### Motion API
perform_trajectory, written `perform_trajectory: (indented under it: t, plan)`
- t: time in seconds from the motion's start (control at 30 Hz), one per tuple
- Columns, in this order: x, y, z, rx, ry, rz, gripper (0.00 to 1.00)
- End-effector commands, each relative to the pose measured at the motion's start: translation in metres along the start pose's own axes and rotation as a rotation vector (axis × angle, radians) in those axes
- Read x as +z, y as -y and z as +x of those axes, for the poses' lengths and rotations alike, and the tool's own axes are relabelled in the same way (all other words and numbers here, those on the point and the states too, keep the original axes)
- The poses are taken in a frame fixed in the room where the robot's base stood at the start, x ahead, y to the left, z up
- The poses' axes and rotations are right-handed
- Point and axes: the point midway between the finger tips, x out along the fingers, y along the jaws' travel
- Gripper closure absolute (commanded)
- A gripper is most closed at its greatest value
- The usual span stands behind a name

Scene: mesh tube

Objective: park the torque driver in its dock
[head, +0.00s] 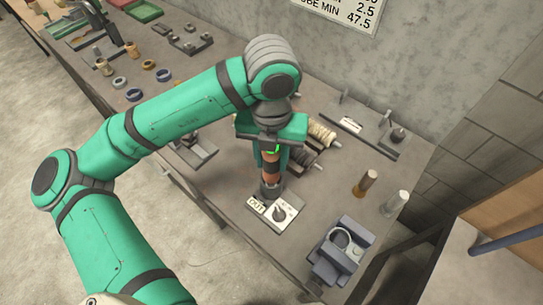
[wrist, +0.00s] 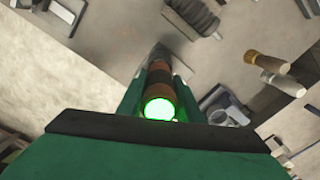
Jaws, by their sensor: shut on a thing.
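The torque driver (head: 271,170), a brown and orange cylinder with a dark band and a lit green end, stands roughly upright between the fingers of my gripper (head: 272,155). In the wrist view, the fingers of my gripper (wrist: 160,92) close on both sides of the driver (wrist: 158,76), with its glowing green end towards the camera. The driver's lower end meets a small grey socket, which looks like the dock (head: 270,189). I cannot tell how deep it sits.
A grey-blue fixture with a round cup (head: 342,249) stands at the bench's front right. Two capped posts, one brass (head: 365,183) and one silver (head: 395,203), stand nearby. Ribbed spools (head: 321,134) lie right behind my gripper. A wall (head: 420,60) bounds the back.

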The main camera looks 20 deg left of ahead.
Motion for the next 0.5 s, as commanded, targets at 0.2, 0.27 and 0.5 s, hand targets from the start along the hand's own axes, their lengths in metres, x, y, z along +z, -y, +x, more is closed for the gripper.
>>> perform_trajectory:
  t: [0.2, 0.27, 0.5]
  plan:
    - [0.0, -0.0001, 0.0019, 0.0, 0.0, 0.0, 0.99]
    - [0.0, -0.0001, 0.0025, 0.0, 0.0, 0.0, 0.99]
    - [0.0, -0.0001, 0.0049, -0.001, 0.0, 0.0, 0.99]
